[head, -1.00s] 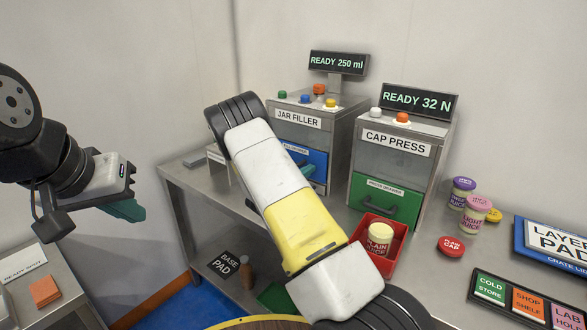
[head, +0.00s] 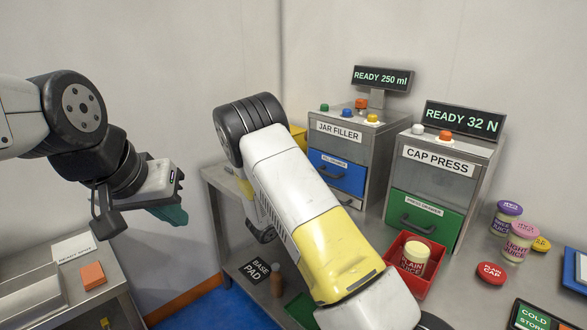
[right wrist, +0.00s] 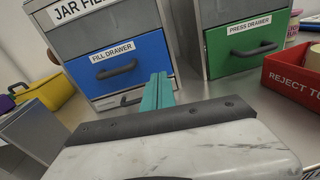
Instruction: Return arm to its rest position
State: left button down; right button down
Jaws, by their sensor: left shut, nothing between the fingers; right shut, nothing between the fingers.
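The cap press (head: 437,165) stands right of the jar filler (head: 340,133). A red reject tray (head: 429,286) holds a jar (head: 415,257). A red cap (head: 491,274) and two jars stand further right. An orange block (head: 93,275) lies on the side table. A yellow bin (right wrist: 45,86) is at left.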

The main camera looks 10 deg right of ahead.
jog(key=s+d+r+m+g+y, duration=0.35)
jog(key=s+m, duration=0.25)
jog(key=s, duration=0.3)
jog(key=s+d+r+m+g+y, duration=0.25)
jog(key=s+r+m+g, duration=0.2)
jog(key=s+m, duration=0.3)
jog(key=s+a+r+m+t+y, duration=0.2)
jog(key=s+a+r+m+y, duration=0.3)
jog(key=s, duration=0.3)
jog(key=s+a+r+m+t+y, duration=0.2)
jog(key=s+a+r+m+y, duration=0.3)
jog(key=s, duration=0.4)
notch_tip(320, 180, up, 2)
jog(key=shift+a+r+y, duration=0.1)
jog(key=shift+a+y, duration=0.2)
jog(key=shift+a, duration=0.6)
jog(key=shift+s, duration=0.1)
